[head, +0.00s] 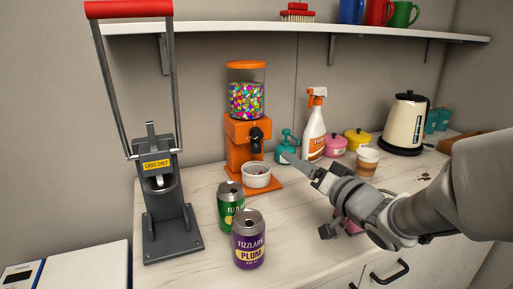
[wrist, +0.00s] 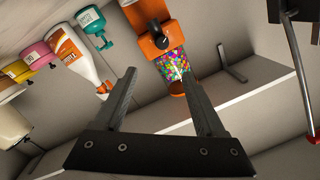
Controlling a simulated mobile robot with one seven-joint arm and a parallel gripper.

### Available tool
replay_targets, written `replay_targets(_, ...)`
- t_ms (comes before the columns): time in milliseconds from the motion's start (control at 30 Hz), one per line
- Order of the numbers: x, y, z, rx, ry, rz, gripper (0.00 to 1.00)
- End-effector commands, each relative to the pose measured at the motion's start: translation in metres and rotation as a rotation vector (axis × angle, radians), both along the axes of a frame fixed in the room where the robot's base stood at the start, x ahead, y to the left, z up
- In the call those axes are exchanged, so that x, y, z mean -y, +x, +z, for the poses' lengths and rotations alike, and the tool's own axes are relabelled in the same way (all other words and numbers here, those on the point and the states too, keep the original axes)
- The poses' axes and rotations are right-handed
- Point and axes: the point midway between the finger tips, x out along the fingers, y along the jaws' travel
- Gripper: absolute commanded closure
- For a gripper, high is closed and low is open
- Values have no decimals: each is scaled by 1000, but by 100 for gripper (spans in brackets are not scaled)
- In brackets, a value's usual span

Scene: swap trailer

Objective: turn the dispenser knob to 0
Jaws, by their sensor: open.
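The orange dispenser (head: 237,132) stands on the counter against the wall, its clear hopper full of colourful candies. Its black knob (head: 256,135) is on the front; any number marks are too small to read. A white bowl (head: 256,175) sits on the dispenser's base under the knob. My gripper (head: 306,190) is right of the dispenser and in front of it, apart from it. In the wrist view, which is turned over, the open, empty fingers (wrist: 163,88) point towards the dispenser (wrist: 149,20), and the knob (wrist: 160,40) shows beyond them.
A green can (head: 230,205) and a purple can (head: 248,240) stand in front of the dispenser. A grey can crusher (head: 170,225) is at left. A teal bottle (head: 285,148), spray bottle (head: 314,128), cup (head: 367,161) and kettle (head: 404,122) stand right. A shelf (head: 270,28) runs above.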

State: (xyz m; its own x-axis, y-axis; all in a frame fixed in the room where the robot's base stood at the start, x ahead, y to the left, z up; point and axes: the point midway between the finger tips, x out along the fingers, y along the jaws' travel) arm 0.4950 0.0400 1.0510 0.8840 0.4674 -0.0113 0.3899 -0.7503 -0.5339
Motion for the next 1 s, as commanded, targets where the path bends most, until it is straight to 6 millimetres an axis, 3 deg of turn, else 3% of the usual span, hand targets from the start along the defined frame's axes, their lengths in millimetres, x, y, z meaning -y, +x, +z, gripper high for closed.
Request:
replay_targets(267,-12,17,-4,5,15,21,28)
replay_targets(700,-57,97,-5,5,15,21,28)
replay_targets(1000,-79,139,-4,4,15,19,28)
